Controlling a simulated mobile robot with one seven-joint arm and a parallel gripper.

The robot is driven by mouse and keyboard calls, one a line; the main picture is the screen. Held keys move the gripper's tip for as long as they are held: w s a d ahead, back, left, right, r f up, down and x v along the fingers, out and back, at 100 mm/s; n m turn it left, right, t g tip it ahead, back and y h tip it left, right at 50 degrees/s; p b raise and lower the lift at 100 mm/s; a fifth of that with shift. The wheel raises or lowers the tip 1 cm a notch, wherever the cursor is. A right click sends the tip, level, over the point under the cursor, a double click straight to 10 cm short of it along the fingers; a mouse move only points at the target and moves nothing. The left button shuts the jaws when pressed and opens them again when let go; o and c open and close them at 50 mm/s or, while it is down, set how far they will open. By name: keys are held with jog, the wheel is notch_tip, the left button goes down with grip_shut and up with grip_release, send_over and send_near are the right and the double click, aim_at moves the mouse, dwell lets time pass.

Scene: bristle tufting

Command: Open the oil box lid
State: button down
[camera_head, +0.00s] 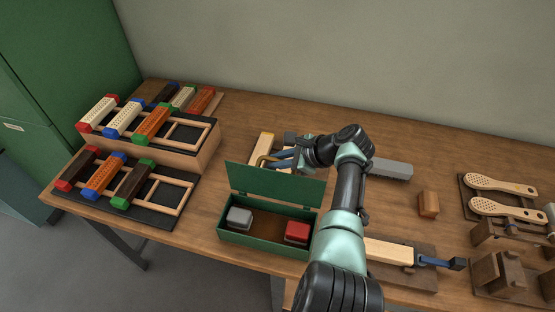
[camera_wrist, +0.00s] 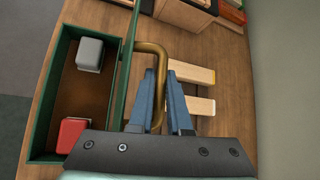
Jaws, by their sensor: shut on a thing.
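The green oil box (camera_head: 262,243) stands on the bench, and its green lid (camera_head: 280,184) is raised about upright along the back edge. In the wrist view the lid (camera_wrist: 126,70) shows edge-on beside the open box (camera_wrist: 42,95). A brass loop handle (camera_wrist: 152,47) sticks out from the lid's outer face. My gripper (camera_wrist: 161,72) has its blue fingers on either side of the handle's bar and is shut on it. In the head view my gripper (camera_head: 275,160) is behind the lid. A grey block (camera_head: 239,217) and a red block (camera_head: 297,232) lie inside the box.
Racks (camera_head: 187,138) with coloured brush blocks stand at the left. Pale wooden blocks (camera_wrist: 190,75) lie behind the lid. A grey block (camera_head: 392,169), a small wooden block (camera_head: 428,204) and paddle brushes (camera_head: 500,184) lie to the right. Bench to the box's left is clear.

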jog(key=c, duration=1.2)
grip_release()
jog(key=shift+o, duration=0.2)
jog(key=p+v, duration=0.1)
jog(key=v, duration=1.2)
jog(key=shift+w+d, duration=0.1)
